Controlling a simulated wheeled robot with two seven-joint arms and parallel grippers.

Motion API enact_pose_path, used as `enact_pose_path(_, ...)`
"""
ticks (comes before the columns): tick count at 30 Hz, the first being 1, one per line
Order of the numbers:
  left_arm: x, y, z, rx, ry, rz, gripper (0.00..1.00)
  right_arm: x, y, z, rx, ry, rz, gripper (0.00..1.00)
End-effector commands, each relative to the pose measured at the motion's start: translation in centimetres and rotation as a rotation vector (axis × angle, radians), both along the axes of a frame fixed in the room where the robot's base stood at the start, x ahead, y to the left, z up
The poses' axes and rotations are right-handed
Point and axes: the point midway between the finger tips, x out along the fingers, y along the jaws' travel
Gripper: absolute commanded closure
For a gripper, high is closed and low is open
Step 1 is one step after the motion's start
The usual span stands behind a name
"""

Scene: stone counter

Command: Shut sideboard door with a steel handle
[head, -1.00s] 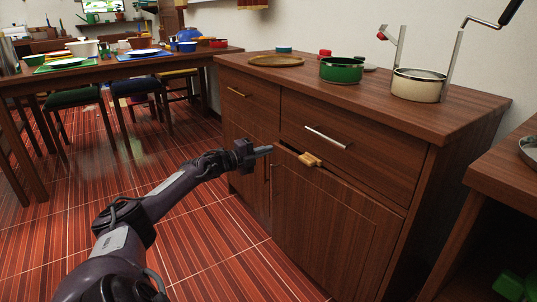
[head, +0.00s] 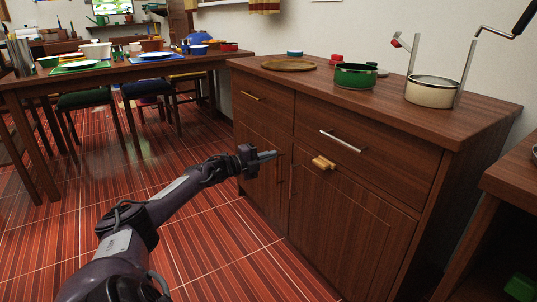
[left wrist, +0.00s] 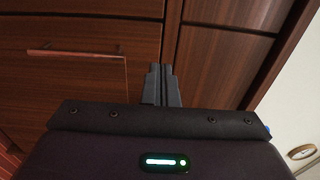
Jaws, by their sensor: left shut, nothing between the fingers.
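The sideboard's right door (head: 350,215) sits flush with the front, with no clear gap. A short golden block-shaped handle (head: 323,162) is near its top left. A steel bar handle (head: 340,140) is on the drawer above it. The left door (head: 262,150) also looks closed and has a slim upright handle (head: 279,168). My left gripper (head: 272,155) is shut and empty, in front of the left door near that handle; I cannot tell if it touches. In the left wrist view my fingers (left wrist: 162,75) are together before wood panels, with a bar handle (left wrist: 75,53) to the left. My right gripper is not in view.
On the sideboard top (head: 310,85) stand a green pot (head: 356,77), a cream pot (head: 432,90) and a round wooden tray (head: 288,65). A laid dining table (head: 120,75) with chairs is at the back left. Another wooden unit (head: 515,180) is at the right edge.

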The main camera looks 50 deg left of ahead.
Motion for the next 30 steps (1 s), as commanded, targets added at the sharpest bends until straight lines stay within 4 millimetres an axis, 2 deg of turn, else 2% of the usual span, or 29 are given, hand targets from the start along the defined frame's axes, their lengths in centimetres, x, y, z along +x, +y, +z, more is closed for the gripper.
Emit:
enact_pose_path(1,-0.5,0.9,0.1,0.001,0.001,0.005,1.0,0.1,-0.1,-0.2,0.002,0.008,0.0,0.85)
enact_pose_path(12,-4.4,6.1,-0.1,0.001,0.0,0.007,1.0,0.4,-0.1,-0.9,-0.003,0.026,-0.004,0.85)
enact_pose_path(16,-5.3,7.3,-0.2,0.002,0.001,0.005,1.0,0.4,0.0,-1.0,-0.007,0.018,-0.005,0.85)
enact_pose_path(22,-5.9,8.0,0.0,0.0,0.0,0.003,1.0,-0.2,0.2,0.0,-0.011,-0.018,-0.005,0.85)
enact_pose_path(28,-5.9,7.9,-0.1,-0.001,0.001,0.002,1.0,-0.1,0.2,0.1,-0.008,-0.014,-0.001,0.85)
enact_pose_path(30,-5.5,7.4,-0.6,-0.007,0.009,0.0,1.0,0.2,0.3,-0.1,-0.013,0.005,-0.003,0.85)
